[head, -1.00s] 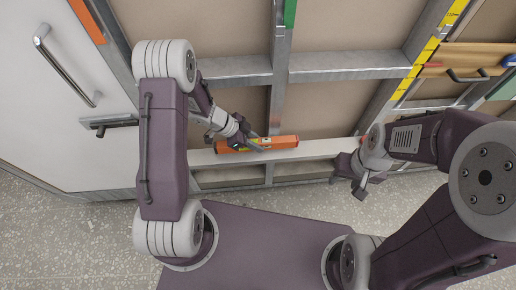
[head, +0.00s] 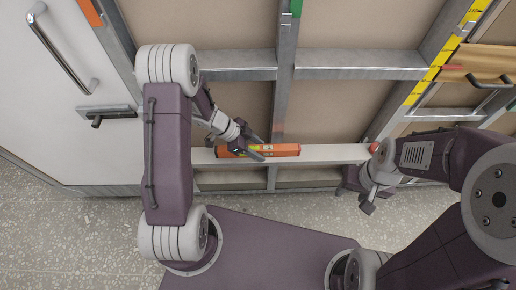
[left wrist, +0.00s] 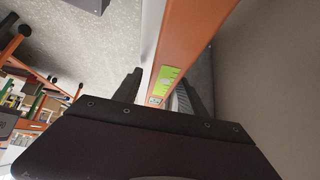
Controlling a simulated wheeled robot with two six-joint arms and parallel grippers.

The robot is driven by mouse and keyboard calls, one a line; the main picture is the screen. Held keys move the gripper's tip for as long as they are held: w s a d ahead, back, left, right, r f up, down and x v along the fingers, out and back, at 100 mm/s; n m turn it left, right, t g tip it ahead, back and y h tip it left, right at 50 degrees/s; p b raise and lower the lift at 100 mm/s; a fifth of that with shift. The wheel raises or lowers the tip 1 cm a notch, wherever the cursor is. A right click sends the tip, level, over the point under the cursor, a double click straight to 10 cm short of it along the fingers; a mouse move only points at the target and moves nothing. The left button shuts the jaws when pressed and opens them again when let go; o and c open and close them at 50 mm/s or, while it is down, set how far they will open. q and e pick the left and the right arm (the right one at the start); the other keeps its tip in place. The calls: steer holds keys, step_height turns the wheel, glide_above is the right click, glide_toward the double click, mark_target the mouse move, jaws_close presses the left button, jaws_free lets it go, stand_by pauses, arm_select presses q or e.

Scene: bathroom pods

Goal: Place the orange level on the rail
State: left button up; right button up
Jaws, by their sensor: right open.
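The orange level (head: 285,150), with a yellow-green vial window, lies lengthwise along the pale horizontal rail (head: 335,153) in the head view. It looks level with the rail; its contact underneath is hidden. My left gripper (head: 256,146) is at the level's middle, with its fingers on either side. In the left wrist view the level (left wrist: 186,40) runs between the two fingers of my left gripper (left wrist: 163,92), with a gap beside the left finger. My right gripper (head: 362,192) is open and empty, near the rail's right end.
Metal studs and cross members (head: 360,66) frame beige panels behind the rail. A white door (head: 55,110) with a long handle stands at the left. A yellow measuring strip (head: 440,58) runs up a stud at the right. Speckled floor (head: 90,230) is clear at the lower left.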

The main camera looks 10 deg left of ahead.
arm_select(q)
steer(key=shift+r, duration=0.1)
steer(key=p+v, duration=0.4)
steer(key=v, duration=0.3)
steer(key=shift+a+r, duration=0.1)
steer(key=shift+r, duration=0.15)
steer(key=shift+s+f, duration=0.1)
steer(key=shift+s, duration=0.05)
